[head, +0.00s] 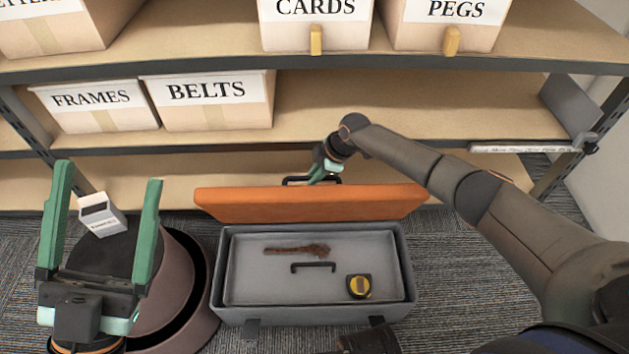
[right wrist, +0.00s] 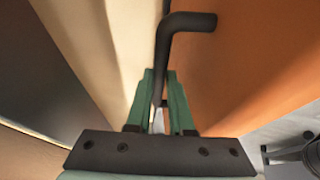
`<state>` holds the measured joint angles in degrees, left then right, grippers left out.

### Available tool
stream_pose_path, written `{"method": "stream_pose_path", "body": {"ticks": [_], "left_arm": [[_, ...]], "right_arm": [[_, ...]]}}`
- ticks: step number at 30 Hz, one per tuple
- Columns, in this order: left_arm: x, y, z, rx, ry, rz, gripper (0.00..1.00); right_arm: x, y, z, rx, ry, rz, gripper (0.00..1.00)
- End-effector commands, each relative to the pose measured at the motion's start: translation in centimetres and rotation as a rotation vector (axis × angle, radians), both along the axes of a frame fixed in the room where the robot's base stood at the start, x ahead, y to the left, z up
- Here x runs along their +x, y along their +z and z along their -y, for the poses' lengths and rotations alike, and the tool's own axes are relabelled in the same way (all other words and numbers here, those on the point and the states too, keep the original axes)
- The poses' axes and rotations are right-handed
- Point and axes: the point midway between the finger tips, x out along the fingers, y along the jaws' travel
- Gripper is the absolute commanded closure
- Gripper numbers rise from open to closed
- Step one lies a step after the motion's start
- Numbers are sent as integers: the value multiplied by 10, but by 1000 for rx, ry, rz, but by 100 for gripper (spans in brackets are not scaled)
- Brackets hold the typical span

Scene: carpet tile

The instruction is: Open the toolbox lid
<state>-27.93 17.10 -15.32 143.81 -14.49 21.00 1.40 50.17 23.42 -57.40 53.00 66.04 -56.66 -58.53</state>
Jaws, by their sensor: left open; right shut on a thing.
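The grey toolbox (head: 232,268) stands on the carpet with its orange lid (head: 308,204) raised along the back edge, so the inside is in view. My right gripper (head: 322,176) is behind the lid, shut on the black lid handle (head: 292,181). In the right wrist view the handle (right wrist: 188,22) runs down between the fingers (right wrist: 159,85), beside the orange lid (right wrist: 245,60). The lid partly hides the fingertips in the head view. My left gripper (head: 108,174) is open, to the left of the toolbox and apart from it.
Inside the toolbox are a grey tray with a black handle (head: 313,267), a yellow and black tape measure (head: 359,287) and a brown tool (head: 297,250). A small white box (head: 102,214) sits on a round dark bin (head: 180,290) at left. Shelving (head: 400,110) stands close behind the lid.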

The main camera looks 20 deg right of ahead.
Motion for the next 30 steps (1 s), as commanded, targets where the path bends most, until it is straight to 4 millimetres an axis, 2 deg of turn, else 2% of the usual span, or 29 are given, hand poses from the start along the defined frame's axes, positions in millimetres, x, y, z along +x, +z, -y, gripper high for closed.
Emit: {"method": "stream_pose_path", "body": {"ticks": [1, 12, 13, 20, 30], "left_arm": [[0, -1, 0, 0, 0, -1, 15], [0, -1, 0, 5, -1, -1, 15], [0, -1, 0, 5, 0, -2, 15], [0, -1, 0, 7, 0, -1, 15], [0, 2, -1, 6, 1, -2, 15]], "right_arm": [[1, -2, 6, -12, -5, -1, 100], [1, -2, 8, -13, -7, -2, 100], [1, -2, 8, -13, -7, -2, 78], [1, -1, 5, -7, -4, -1, 52], [0, 5, 4, -3, -2, 0, 50]]}}
